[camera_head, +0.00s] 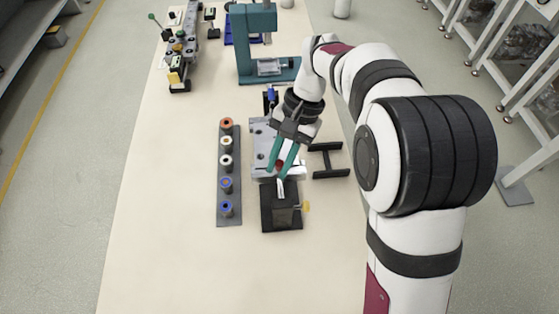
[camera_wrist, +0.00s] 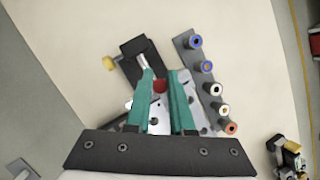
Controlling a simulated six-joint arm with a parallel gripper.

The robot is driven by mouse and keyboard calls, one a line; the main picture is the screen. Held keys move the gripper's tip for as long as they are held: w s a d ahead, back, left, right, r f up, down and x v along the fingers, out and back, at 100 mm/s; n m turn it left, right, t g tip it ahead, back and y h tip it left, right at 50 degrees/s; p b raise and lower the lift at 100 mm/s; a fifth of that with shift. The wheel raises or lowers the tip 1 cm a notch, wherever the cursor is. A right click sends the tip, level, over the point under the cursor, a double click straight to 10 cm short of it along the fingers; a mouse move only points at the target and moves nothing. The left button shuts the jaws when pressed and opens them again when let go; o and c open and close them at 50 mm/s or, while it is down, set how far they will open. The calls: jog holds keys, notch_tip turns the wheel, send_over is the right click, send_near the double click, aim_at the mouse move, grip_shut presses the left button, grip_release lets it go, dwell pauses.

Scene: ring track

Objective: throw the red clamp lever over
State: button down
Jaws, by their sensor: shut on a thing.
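The red clamp lever (camera_wrist: 160,86) shows as a small red piece between the green fingers of my gripper (camera_wrist: 161,78) in the wrist view. In the head view, my gripper (camera_head: 282,172) points down over the clamp area, and the red lever end (camera_head: 279,165) shows between its fingertips. The fingers are shut on the lever. A grey metal plate fixture (camera_head: 262,135) lies under and behind my gripper. A black block (camera_head: 272,215) with a yellow knob (camera_head: 307,206) stands just in front of it. My fingers hide much of the lever and its mount.
A grey strip with several ringed spools (camera_head: 227,161) lies left of the fixture. A black H-shaped stand (camera_head: 328,160) is to the right. A teal press (camera_head: 257,45) stands behind. The table's left and front areas (camera_head: 160,240) are clear.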

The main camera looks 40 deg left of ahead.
jog(key=shift+w+a+r+g+h, duration=0.1)
jog(key=shift+w+a+g+h, duration=0.4)
jog(key=shift+g+h, duration=0.5)
jog(key=c, duration=0.8)
grip_release()
jog(key=d+v, duration=0.1)
jog(key=v, duration=0.6)
jog(key=shift+a+r, duration=0.2)
jog(key=shift+a, duration=0.35)
jog(key=shift+w+d, duration=0.1)
jog(key=shift+w, duration=0.05)
